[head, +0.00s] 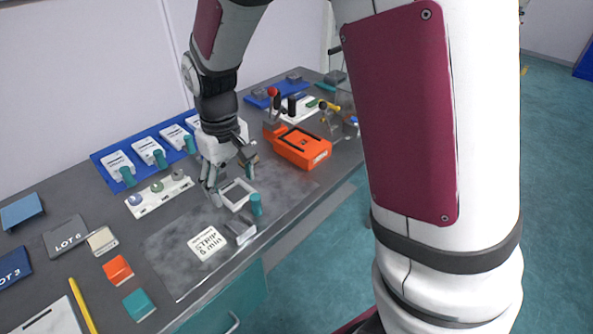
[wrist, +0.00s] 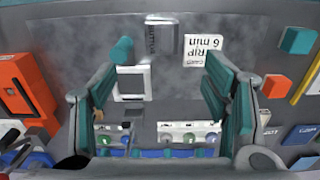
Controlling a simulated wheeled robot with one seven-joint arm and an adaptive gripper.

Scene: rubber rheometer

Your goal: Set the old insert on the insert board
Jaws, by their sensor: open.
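A white board (head: 160,195) with several round pieces in a row, likely the insert board, lies left of my gripper (head: 229,187); it also shows in the wrist view (wrist: 188,131). I cannot tell which piece is the old insert. Part of the counter behind the gripper is hidden.
A teal cylinder (head: 256,205), a grey block (head: 240,233) and a "6 min" card (head: 207,243) lie on the mat near the front edge. An orange device (head: 303,146) stands to the right. A blue tray (head: 103,158) with white blocks is behind the board.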

